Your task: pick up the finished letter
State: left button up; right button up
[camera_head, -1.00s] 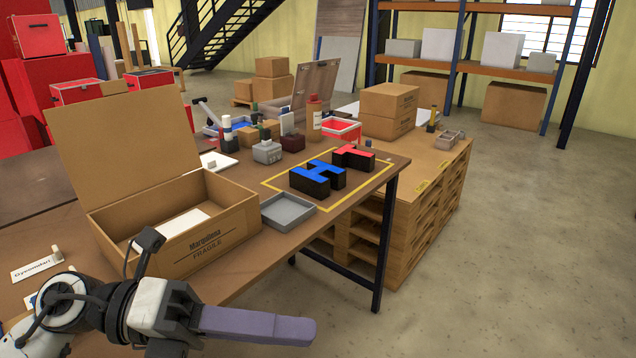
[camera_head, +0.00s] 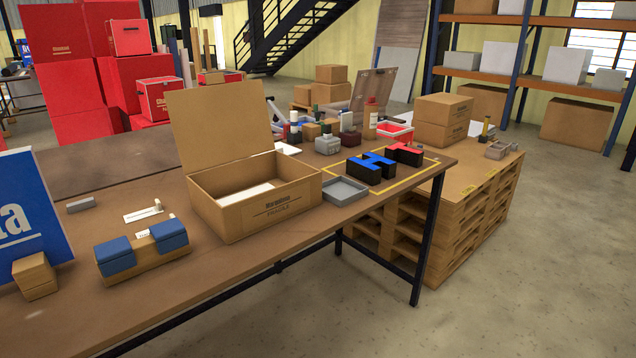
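Two block letters stand inside a yellow taped outline (camera_head: 398,189) at the right end of the brown table. The nearer one is a black letter H with a blue top face (camera_head: 371,167). The other, just behind and to its right, is a black letter T with a red top face (camera_head: 404,152). They look close together; I cannot tell if they touch. Neither of my grippers shows in the head view now.
An open cardboard box (camera_head: 254,206) stands left of the letters, with a grey tray (camera_head: 345,191) between. Blue-topped blocks (camera_head: 115,255) and a blue sign (camera_head: 28,218) are at the left. Stacked pallets (camera_head: 470,215) adjoin the table's right end. The floor at right is clear.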

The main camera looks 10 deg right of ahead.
aim_at(370, 169)
jog(key=u, duration=0.35)
jog(key=k, duration=0.45)
jog(key=z, duration=0.8)
jog(key=i, duration=1.55)
jog(key=u, duration=0.7)
